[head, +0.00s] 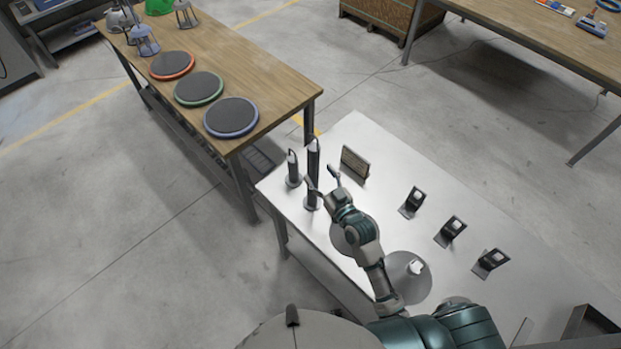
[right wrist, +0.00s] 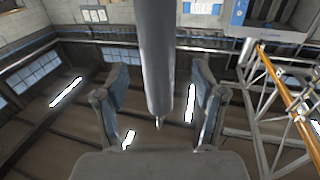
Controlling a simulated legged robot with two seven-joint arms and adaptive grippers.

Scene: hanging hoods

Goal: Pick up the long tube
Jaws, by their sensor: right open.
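The long tube (head: 313,158), dark and slender, stands upright on a round base near the left end of the white table. A shorter dark tube (head: 292,166) stands on its own base just left of it. My right gripper (head: 321,176) is open at the long tube, overlapping its lower part in the head view. In the right wrist view, a grey tube (right wrist: 157,50) lies between the spread fingers of the right gripper (right wrist: 160,76), with visible gaps on both sides. Whether anything touches is unclear. My left gripper is not in view.
The white table (head: 385,150) also holds a brown panel (head: 355,163) close right of the gripper and several small black stands (head: 413,200). Grey round discs lie under my arm. A wooden table (head: 265,85) with coloured-rim discs stands behind left, across a gap.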

